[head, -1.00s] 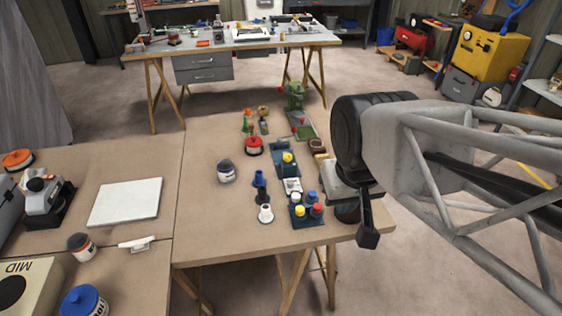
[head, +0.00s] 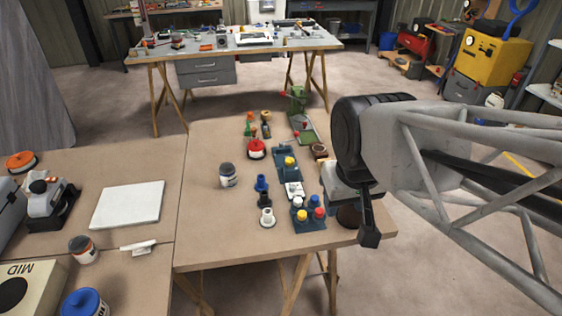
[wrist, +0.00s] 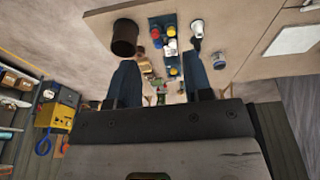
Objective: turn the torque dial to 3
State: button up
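No dial with a readable number shows. A beige box (head: 46,273) marked MID, upside down, has a round black disc (head: 12,296) at the head view's lower left edge; the box is cut off, and I cannot tell whether this is the torque dial. My gripper (head: 369,238) is at the near right corner of the workbench, far to the right of that box. In the wrist view my gripper's two dark fingers (wrist: 161,75) stand apart with nothing held between them.
Near my gripper are a dark brown cup (wrist: 124,38) and a blue tray (head: 306,226) with coloured caps. Several bottles and fixtures run back along the workbench (head: 215,240). A white board (head: 128,204) lies left.

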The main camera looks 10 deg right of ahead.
jog(key=shift+o, duration=0.2)
jog(key=w+f+n, duration=0.2)
jog(key=w+n, duration=0.1)
jog(key=w, duration=0.7)
jog(key=shift+g, duration=0.3)
jog(key=n+g, duration=0.2)
jog(key=n, duration=0.8)
send_near(292, 186)
jog(key=shift+s+d+f, duration=0.15)
jog(key=shift+s+f, duration=0.2)
jog(key=shift+s, duration=0.05)
jog(key=shift+w+f+n, duration=0.3)
jog(key=shift+f, duration=0.15)
jog(key=shift+f, duration=0.15)
jog(key=shift+f, duration=3.75)
